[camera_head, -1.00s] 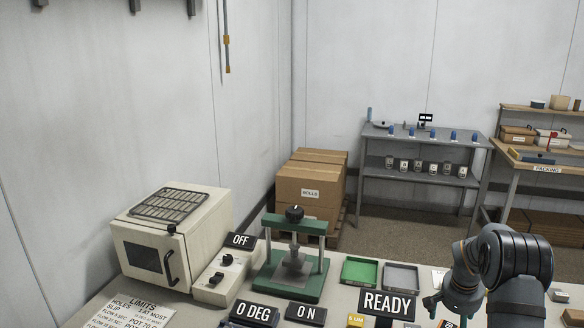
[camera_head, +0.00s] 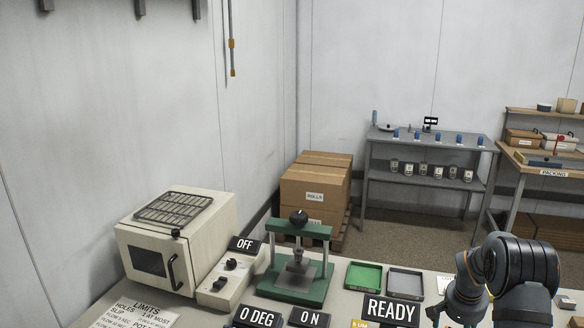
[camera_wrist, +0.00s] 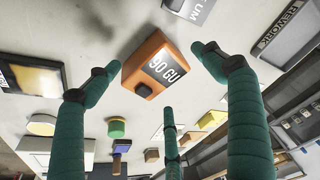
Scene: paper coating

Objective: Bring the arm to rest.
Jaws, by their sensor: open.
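My arm (camera_head: 515,270) stands at the lower right of the head view, bent over the table's right part. The fingers of my gripper (camera_wrist: 155,78) show in the wrist view, green with dark joints. They are spread wide apart and nothing is between them. Beyond them, an orange block (camera_wrist: 142,88) with a "90 GU" label rests on the pale table. The wrist view does not show clearly how far the fingers are from it. The gripper cannot be made out in the head view.
A cream oven (camera_head: 205,225), a switch box (camera_head: 222,290), a green press (camera_head: 300,290), a green tray (camera_head: 364,276) and a grey tray (camera_head: 405,282) stand on the table. A READY sign (camera_head: 392,311) is near my arm. Shelves (camera_head: 425,184) stand behind.

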